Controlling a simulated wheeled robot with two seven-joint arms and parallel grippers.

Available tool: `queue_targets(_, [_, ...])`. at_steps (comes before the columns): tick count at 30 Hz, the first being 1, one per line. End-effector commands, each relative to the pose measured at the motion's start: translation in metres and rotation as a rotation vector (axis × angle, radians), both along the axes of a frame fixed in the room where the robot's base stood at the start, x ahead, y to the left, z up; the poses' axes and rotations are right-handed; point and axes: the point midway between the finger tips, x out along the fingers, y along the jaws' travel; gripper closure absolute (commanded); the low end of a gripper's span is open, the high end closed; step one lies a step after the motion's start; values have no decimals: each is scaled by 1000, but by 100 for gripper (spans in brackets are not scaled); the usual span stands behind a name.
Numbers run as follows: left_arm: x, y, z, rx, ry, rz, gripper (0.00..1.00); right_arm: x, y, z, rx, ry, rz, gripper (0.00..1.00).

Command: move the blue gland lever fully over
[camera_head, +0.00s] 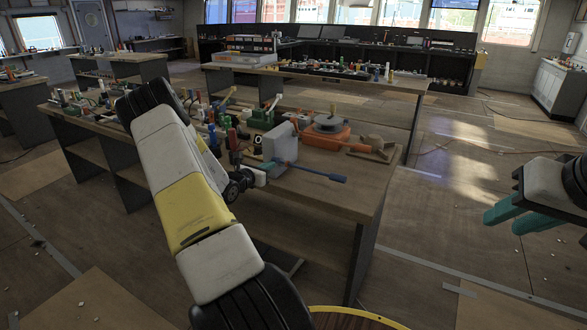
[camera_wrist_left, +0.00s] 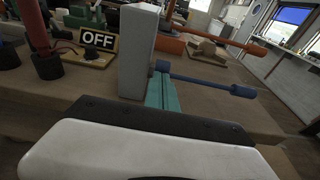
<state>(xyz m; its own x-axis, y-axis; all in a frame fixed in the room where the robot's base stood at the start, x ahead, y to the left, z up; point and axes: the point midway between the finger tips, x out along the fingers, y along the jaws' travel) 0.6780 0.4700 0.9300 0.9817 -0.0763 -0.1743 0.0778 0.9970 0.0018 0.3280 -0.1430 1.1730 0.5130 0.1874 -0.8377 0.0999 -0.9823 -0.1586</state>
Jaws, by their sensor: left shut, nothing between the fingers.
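The blue gland lever (camera_head: 318,173) sticks out to the right from a grey upright box (camera_head: 281,145) on the workbench. It ends in a thicker blue knob, and it shows in the left wrist view (camera_wrist_left: 205,82) pointing right. My left gripper (camera_head: 271,168) has its teal fingers together with nothing between them. In the left wrist view the fingertips (camera_wrist_left: 161,88) are at the lever's root, beside the grey box; whether they touch the lever I cannot tell. My right gripper (camera_head: 520,216) is at the far right, open and empty, away from the bench.
An orange lever (camera_wrist_left: 218,35) lies beyond the blue one. An OFF sign (camera_wrist_left: 98,40) stands left of the grey box. An orange base with a dark round top (camera_head: 325,130) and several tools crowd the workbench (camera_head: 367,190). The floor right of the bench is open.

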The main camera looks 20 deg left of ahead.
Motion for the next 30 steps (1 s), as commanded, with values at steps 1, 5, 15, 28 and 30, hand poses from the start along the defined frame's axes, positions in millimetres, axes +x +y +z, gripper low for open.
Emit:
queue_targets(1, [4, -2, 9, 11, 36, -3, 100, 0, 0, 0, 0, 0, 0, 68])
queue_targets(5, [10, -2, 20, 18, 146, -2, 100, 0, 0, 0, 0, 0, 0, 68])
queue_targets(15, [24, -3, 37, 12, 169, -1, 100, 0, 0, 0, 0, 0, 0, 68])
queue_targets(28, [30, -3, 44, 11, 168, 0, 100, 0, 0, 0, 0, 0, 0, 68])
queue_targets(30, [30, -3, 44, 11, 168, 0, 100, 0, 0, 0, 0, 0, 0, 68])
